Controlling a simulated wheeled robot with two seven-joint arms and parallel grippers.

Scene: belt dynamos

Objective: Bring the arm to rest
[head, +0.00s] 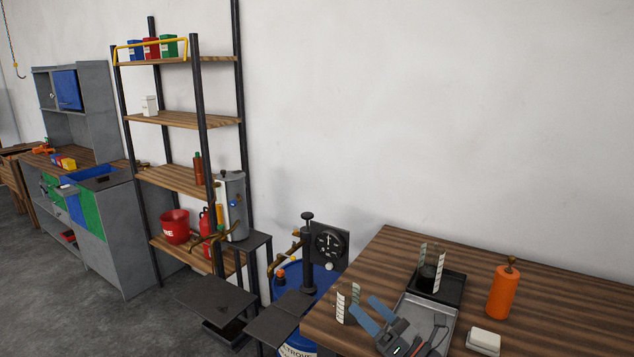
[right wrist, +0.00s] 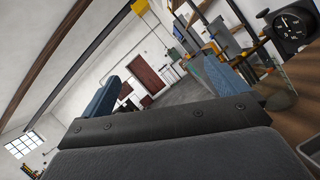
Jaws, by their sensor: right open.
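My right gripper (head: 368,310) is over the left front part of the wooden table (head: 560,290), beside the grey metal tray. Its two blue fingers stand apart with nothing between them. In the right wrist view, the same open fingers (right wrist: 165,88) point out over the room, with the dark gripper body below them. My left gripper is in neither view.
The table holds a grey tray (head: 450,317), a black tray (head: 455,292), an orange bottle (head: 501,294) and a white block (head: 484,341). Left of the table are a blue drum (head: 323,277), a round gauge (head: 328,242) and a shelf rack (head: 180,119). Bare wood lies at right.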

